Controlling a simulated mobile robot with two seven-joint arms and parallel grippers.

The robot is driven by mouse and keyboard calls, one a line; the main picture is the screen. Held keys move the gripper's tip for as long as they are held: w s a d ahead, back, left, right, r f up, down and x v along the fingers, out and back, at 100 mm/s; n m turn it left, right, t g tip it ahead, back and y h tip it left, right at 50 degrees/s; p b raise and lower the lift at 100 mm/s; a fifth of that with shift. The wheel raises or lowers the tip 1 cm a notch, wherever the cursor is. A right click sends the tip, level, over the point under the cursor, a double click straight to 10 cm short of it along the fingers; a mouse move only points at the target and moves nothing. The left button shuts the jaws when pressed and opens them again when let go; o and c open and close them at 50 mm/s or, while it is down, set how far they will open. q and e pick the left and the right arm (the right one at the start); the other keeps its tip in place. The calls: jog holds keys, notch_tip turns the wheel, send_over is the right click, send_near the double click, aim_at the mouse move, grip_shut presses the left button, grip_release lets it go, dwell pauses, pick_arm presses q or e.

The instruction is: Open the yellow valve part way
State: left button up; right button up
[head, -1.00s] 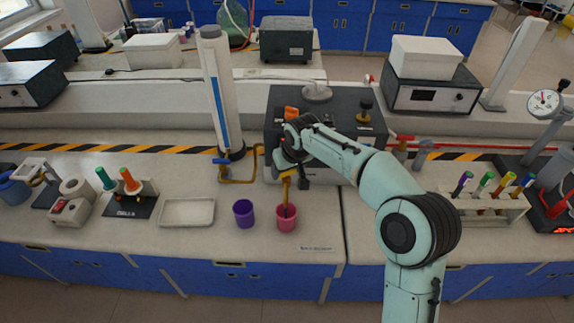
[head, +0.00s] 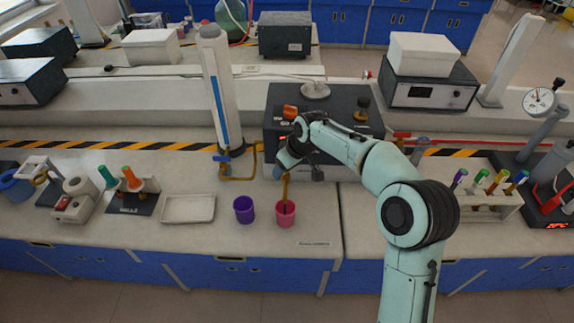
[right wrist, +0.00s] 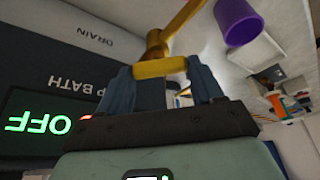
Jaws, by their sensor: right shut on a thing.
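In the right wrist view, the yellow valve's handle (right wrist: 160,67) sits between the two dark blue fingers of my right gripper (right wrist: 163,76), which is shut on it. The valve's yellow body and spout run up and right from the handle. In the head view my right gripper (head: 281,171) is at the front of the dark bath unit (head: 336,98), and my arm hides most of the valve. The yellow spout (head: 286,186) points down to the pink cup (head: 286,218). My left gripper is not in view.
A purple cup (head: 243,210) stands just left of the pink one. A white tray (head: 188,209) lies further left. A tall white column (head: 217,85) with a blue-handled valve (head: 222,158) stands left of the bath. A tube rack (head: 492,209) is at the right.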

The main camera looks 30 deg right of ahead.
jog(key=o, duration=1.1)
jog(key=shift+c, duration=0.2)
jog(key=shift+r, duration=0.1)
jog(key=v, duration=1.3)
jog(key=shift+r+p, duration=0.15)
jog(key=shift+p, duration=0.2)
